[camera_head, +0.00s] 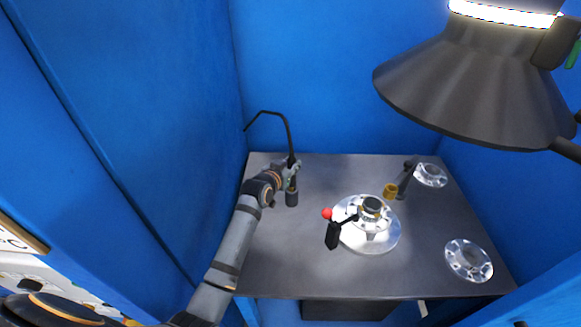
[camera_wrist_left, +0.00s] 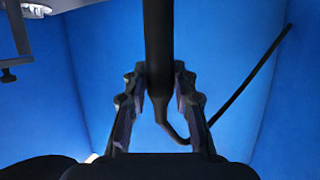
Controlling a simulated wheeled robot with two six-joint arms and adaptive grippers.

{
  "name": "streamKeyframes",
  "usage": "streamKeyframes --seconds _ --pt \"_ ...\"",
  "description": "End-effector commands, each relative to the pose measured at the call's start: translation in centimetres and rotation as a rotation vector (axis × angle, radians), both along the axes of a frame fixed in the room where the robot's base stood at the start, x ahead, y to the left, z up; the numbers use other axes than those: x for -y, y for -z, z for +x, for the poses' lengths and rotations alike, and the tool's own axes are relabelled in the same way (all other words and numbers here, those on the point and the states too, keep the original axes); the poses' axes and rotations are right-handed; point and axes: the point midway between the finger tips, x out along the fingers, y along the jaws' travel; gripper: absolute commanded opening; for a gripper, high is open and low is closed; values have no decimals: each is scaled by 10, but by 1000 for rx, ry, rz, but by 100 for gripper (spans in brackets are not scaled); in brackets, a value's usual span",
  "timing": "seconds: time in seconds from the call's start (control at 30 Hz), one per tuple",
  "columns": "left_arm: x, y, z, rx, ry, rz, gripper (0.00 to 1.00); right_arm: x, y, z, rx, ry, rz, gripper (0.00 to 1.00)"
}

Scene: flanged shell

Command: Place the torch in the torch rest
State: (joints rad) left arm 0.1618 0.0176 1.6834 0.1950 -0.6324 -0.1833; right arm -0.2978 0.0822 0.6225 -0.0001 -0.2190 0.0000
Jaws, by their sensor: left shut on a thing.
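My left gripper (camera_head: 291,168) is shut on the torch, above the left back part of the table. The torch (camera_head: 291,198) is a dark cylinder hanging roughly upright below the fingers, with a thin black cable arching up and left. In the left wrist view the torch (camera_wrist_left: 158,40) passes between the two fingers (camera_wrist_left: 160,78), its tapered end running into the cable. My right gripper is not in view.
A shiny flanged shell (camera_head: 379,237) sits mid-table, with a black clamp with a red knob (camera_head: 332,232) at its left edge. A dark hood (camera_head: 475,85) hangs upper right. Blue walls (camera_head: 330,80) enclose the table.

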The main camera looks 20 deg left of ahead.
Motion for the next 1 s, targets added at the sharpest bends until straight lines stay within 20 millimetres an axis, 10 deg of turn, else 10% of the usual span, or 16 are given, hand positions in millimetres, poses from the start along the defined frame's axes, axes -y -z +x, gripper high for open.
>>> streamKeyframes --seconds 0.43,0.47,0.6,1.0 --pt "0 14 0 4 0 0 0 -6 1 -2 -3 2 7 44" --pt "0 15 0 2 0 0 28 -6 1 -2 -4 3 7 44" --pt "0 15 0 2 0 0 47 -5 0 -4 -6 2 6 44" --pt "-1 11 -4 2 0 1 49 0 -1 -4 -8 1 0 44"
